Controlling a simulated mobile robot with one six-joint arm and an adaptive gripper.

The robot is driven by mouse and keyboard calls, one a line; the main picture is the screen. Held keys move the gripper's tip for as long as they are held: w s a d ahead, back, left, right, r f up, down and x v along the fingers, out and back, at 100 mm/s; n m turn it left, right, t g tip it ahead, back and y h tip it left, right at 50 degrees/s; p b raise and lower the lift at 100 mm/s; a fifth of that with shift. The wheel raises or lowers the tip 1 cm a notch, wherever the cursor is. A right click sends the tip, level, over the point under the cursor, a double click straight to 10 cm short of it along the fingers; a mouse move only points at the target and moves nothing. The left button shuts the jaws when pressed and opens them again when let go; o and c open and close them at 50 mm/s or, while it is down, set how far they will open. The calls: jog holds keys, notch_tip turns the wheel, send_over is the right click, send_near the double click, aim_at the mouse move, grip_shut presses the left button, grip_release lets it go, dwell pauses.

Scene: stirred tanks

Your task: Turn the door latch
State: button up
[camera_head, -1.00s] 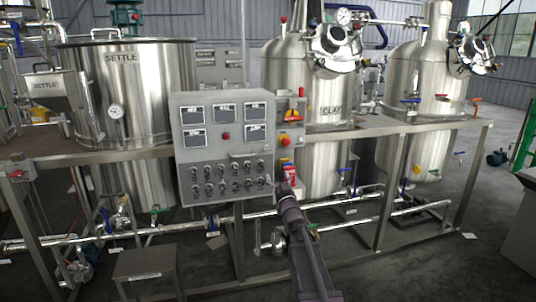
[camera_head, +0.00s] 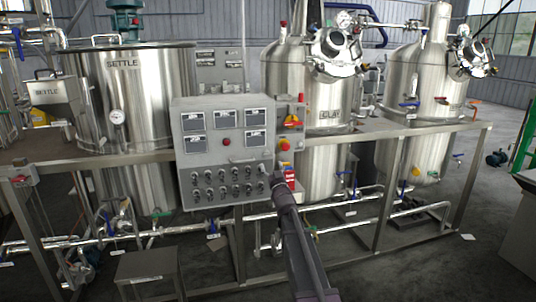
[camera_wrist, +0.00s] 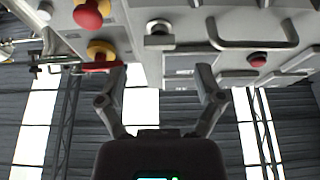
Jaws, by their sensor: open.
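The grey control cabinet (camera_head: 224,165) has a front door with screens and rows of knobs. In the wrist view its panel (camera_wrist: 215,12) fills the top, seen close and apparently upside down. A small round silver fitting (camera_wrist: 158,28), which may be the door latch, sits near the door's edge. My gripper (camera_wrist: 160,78) is open, its fingers spread below that fitting in the picture, with nothing between them. In the head view my gripper (camera_head: 278,180) is at the cabinet's lower right corner. I cannot make out the latch there.
A red-and-yellow rotary switch (camera_head: 292,123) and an emergency button (camera_head: 284,145) are on the cabinet's right strip. A bar handle (camera_wrist: 252,40) and a red button (camera_wrist: 258,59) are near the right finger. Steel tanks (camera_head: 140,100) and a pipe frame (camera_head: 390,175) stand around the cabinet.

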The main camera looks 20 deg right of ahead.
aim_at(268, 154)
jog(key=shift+p+x, duration=0.8)
jog(key=shift+x, duration=1.95)
jog(key=c, duration=1.1)
